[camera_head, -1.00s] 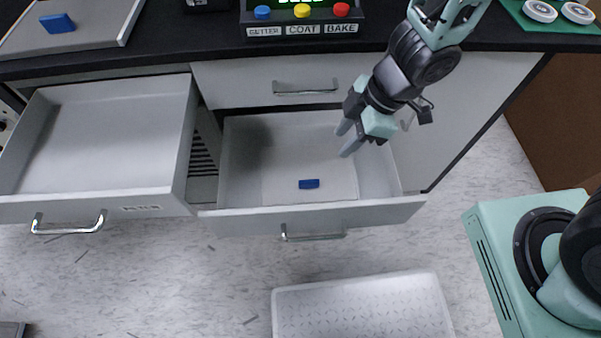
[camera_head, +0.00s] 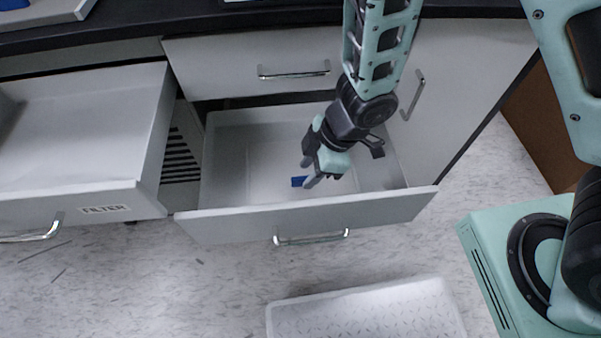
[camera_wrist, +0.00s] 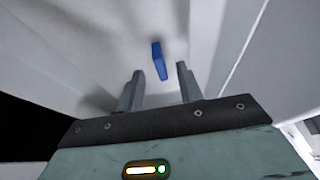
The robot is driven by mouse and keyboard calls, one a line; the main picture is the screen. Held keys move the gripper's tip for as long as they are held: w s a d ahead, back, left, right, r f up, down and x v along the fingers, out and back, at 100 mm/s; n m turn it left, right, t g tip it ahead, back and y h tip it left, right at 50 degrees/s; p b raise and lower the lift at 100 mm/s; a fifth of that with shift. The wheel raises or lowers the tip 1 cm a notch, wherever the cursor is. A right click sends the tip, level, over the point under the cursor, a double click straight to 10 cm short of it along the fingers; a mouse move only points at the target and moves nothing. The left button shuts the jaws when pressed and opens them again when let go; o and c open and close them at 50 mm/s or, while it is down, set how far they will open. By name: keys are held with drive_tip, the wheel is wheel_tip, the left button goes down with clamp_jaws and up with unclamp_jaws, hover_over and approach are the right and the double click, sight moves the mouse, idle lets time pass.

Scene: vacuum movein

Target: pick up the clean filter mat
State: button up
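The clean filter mat (camera_head: 262,180) looks like a flat white sheet on the floor of the open middle drawer, with a small blue tab (camera_head: 298,182) on it. In the wrist view the blue tab (camera_wrist: 158,60) stands out ahead of the fingers, and the white sheet blends with the pale drawer floor. My gripper (camera_head: 307,173) is inside the drawer, close to the tab in the head view. In the wrist view my gripper (camera_wrist: 158,85) has its two fingers apart with nothing between them; the tab lies beyond their tips.
The drawer's front wall (camera_head: 310,215) stands close to my gripper. A second open drawer (camera_head: 75,130), labelled FILTER, is at left and looks empty. A white patterned tray (camera_head: 365,312) lies on the floor in front. The counter edge (camera_head: 120,45) runs behind.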

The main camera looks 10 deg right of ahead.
drive_tip(key=x, duration=0.2)
drive_tip(key=shift+f+b, duration=0.3)
drive_tip(key=shift+f, duration=0.05)
drive_tip(key=shift+a, duration=0.1)
clamp_jaws()
drive_tip(key=shift+r, duration=0.15)
